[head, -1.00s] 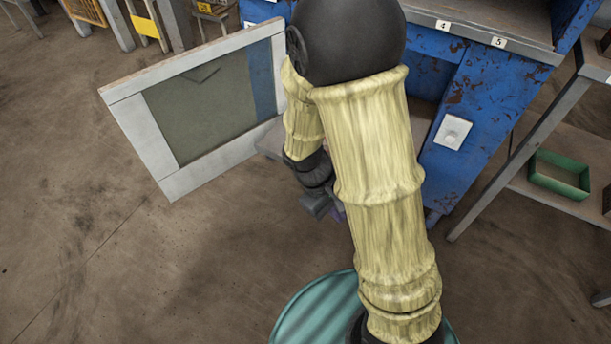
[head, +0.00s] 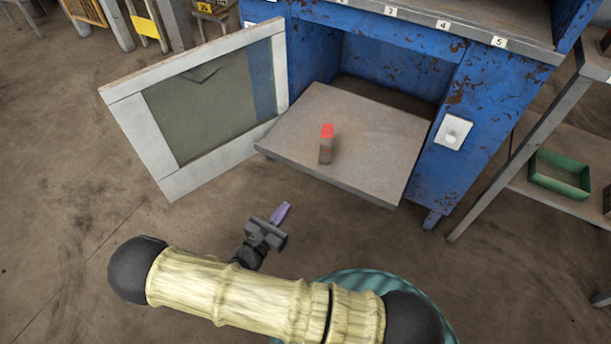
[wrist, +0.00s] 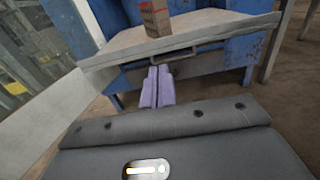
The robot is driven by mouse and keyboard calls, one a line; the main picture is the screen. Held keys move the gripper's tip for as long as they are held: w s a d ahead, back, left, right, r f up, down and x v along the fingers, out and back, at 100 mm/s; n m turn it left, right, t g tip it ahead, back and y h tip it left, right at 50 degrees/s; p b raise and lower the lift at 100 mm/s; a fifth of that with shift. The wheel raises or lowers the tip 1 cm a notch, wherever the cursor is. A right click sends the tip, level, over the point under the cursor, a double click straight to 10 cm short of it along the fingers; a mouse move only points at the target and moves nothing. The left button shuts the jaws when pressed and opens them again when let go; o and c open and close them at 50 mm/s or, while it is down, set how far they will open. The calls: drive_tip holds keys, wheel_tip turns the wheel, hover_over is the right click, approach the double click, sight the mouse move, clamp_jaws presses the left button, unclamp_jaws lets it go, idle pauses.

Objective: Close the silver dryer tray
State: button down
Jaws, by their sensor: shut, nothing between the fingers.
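The silver dryer tray (head: 375,145) is slid out of the blue dryer cabinet (head: 470,110). A small brick with a red top (head: 326,143) stands on it. In the wrist view the tray's front edge (wrist: 220,30) crosses the upper part, with a bar handle below it and the brick (wrist: 155,18) above. My gripper (head: 283,212) is in front of the tray, toward the lower left, apart from it in the head view. Its purple fingers (wrist: 157,88) are together and empty, pointing toward the tray's front. The wrist view does not settle whether they touch the handle.
The cabinet's door (head: 215,100) stands open on the left. A table with a green bin (head: 560,174) on its lower shelf stands at the right. A white switch plate (head: 453,131) is on the cabinet's front. The floor before the tray is clear.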

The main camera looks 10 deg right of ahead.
sight(311, 169)
drive_tip(key=shift+a+f+t, duration=0.1)
drive_tip(key=shift+a+t, duration=0.1)
drive_tip(key=shift+t, duration=0.1)
drive_tip(key=shift+w, duration=0.1)
drive_tip(key=b+x, duration=0.1)
drive_tip(key=x, duration=0.3)
drive_tip(key=b+x, duration=0.2)
drive_tip(key=x, duration=0.2)
drive_tip(key=b+x, duration=0.2)
drive_tip(key=x, duration=0.3)
drive_tip(key=shift+w+f, duration=0.15)
drive_tip(key=shift+f, duration=0.1)
drive_tip(key=shift+w+d+r, duration=0.1)
drive_tip(key=shift+w+d, duration=0.05)
drive_tip(key=shift+w, duration=0.15)
drive_tip(key=shift+d, duration=0.15)
